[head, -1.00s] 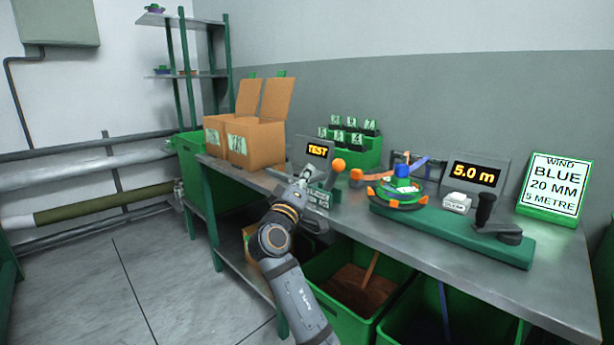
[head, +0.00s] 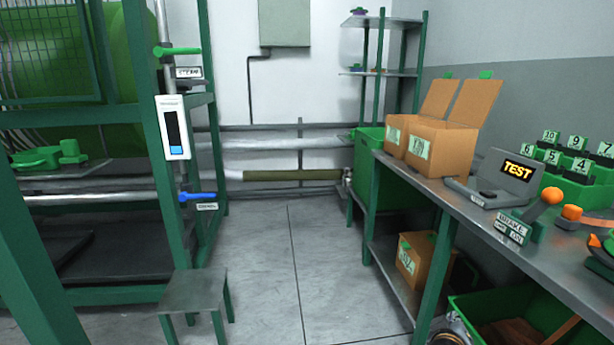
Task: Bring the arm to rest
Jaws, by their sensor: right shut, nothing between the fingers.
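Only a small grey piece of my right arm's end, with my right gripper (head: 455,328), shows at the bottom edge, beside the bench's front leg. The gripper is shut and empty, low in front of the workbench (head: 465,215) and apart from the things on its top. Its fingers are hardly visible. My left gripper is not in view.
Cardboard boxes (head: 440,148), a TEST display (head: 512,172) and a green rack of numbered bottles (head: 570,175) stand on the bench. A green bin (head: 500,305) is below. A stool (head: 195,290) and green-framed machine (head: 160,200) stand left. The middle floor is clear.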

